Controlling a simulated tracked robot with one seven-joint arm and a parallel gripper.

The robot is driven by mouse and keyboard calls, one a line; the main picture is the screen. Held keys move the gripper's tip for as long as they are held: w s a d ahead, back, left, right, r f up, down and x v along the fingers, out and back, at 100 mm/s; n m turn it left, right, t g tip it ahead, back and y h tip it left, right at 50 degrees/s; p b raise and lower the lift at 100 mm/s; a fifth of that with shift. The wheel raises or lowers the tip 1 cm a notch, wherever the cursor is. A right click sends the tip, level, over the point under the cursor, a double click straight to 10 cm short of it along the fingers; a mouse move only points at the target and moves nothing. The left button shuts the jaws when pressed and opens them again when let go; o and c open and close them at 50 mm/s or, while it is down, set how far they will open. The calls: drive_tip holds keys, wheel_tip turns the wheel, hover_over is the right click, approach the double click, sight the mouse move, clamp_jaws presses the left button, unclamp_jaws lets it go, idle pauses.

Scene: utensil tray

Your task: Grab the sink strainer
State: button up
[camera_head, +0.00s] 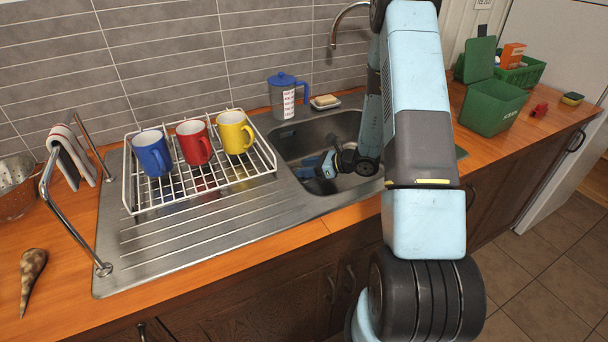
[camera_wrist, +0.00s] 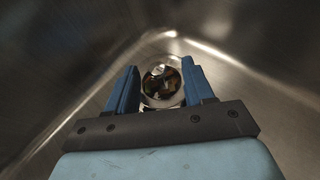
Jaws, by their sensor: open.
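The sink strainer (camera_wrist: 162,84) is a round, shiny metal piece on the floor of the steel sink, seen in the wrist view. It lies between and just beyond the two blue fingers of my gripper (camera_wrist: 161,88). The fingers are apart, one on each side of it, and I cannot tell whether either touches it. In the head view my gripper (camera_head: 312,170) is down inside the sink basin (camera_head: 300,143). The strainer cannot be made out in the head view.
A white rack (camera_head: 205,190) with blue, red and yellow mugs stands left of the sink. A blue-lidded jug (camera_head: 287,100) and a soap dish (camera_head: 325,102) stand behind it. A faucet (camera_head: 345,15) rises at the back. Green boxes (camera_head: 492,107) stand right. Sink walls surround my gripper closely.

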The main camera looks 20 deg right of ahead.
drive_tip(key=shift+w+a+f, duration=0.25)
drive_tip(key=shift+w+a, duration=0.1)
drive_tip(key=shift+a, duration=0.1)
drive_tip(key=shift+c, duration=0.3)
clamp_jaws()
